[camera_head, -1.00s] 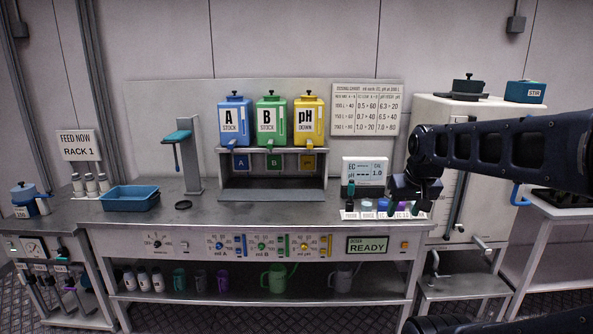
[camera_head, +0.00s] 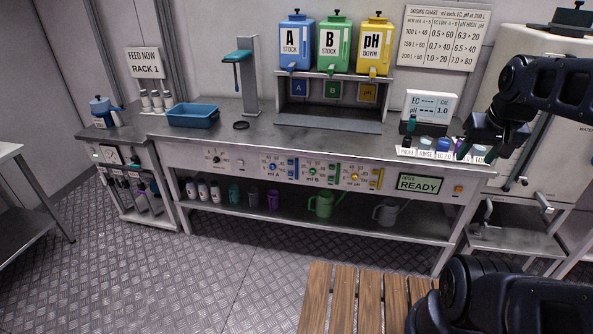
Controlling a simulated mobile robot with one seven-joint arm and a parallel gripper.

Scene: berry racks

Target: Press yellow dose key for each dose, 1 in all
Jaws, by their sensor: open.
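The yellow dose key (camera_head: 376,179) is an upright yellow strip on the bench's front panel. It is beside the yellow dial (camera_head: 355,177), right of the blue key (camera_head: 291,168) and green key (camera_head: 333,173). The doser display (camera_head: 419,184) reads READY, with an orange button (camera_head: 458,190) to its right. The yellow pH DOWN tank (camera_head: 374,47) stands above on the rack. My gripper (camera_head: 477,150) is open, above the bench's right end by the small bottles, up and right of the yellow key and apart from it. Its fingertips are dark and small.
An EC/pH meter (camera_head: 429,107) and several small labelled bottles stand near my gripper. A blue tray (camera_head: 193,115) is at the bench's left. A wooden slatted surface (camera_head: 343,299) lies low in front. The floor before the panel's left is clear.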

